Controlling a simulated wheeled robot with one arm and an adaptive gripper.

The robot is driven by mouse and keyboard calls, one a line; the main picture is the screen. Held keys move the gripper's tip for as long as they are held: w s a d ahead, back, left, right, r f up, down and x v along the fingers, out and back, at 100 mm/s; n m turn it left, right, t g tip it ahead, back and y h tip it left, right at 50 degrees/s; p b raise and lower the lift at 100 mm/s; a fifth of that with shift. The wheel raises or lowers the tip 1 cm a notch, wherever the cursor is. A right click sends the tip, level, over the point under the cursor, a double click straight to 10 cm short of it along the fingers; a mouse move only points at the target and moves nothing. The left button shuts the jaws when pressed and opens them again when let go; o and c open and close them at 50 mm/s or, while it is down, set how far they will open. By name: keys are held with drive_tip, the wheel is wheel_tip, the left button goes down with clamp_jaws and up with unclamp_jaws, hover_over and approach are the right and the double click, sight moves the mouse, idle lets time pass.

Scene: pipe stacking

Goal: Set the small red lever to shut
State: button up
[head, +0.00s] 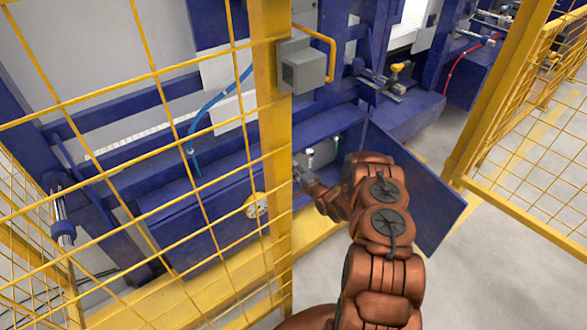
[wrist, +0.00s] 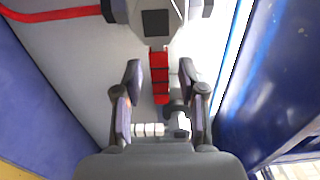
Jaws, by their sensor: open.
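The small red lever (wrist: 159,78) shows in the wrist view as a short red segmented bar. It hangs down from a grey block (wrist: 155,22), toward my gripper. My gripper (wrist: 160,90) is open, with one finger on each side of the lever and a visible gap on both sides. Whether the fingertips are level with the lever in depth I cannot tell. In the head view my gripper (head: 304,180) reaches into the open blue cabinet, partly behind the yellow post. The lever cannot be made out there.
A white ribbed fitting (wrist: 148,130) and a grey pipe piece (wrist: 180,122) lie near the fingers. A red hose (wrist: 50,14) runs at upper left. Blue walls flank both sides. The open cabinet door (head: 415,190) stands right of my arm; a yellow post (head: 272,120) stands left.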

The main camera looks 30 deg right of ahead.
drive_tip(key=s+d, duration=0.2)
drive_tip(key=s, duration=0.9)
drive_tip(key=shift+s, duration=0.4)
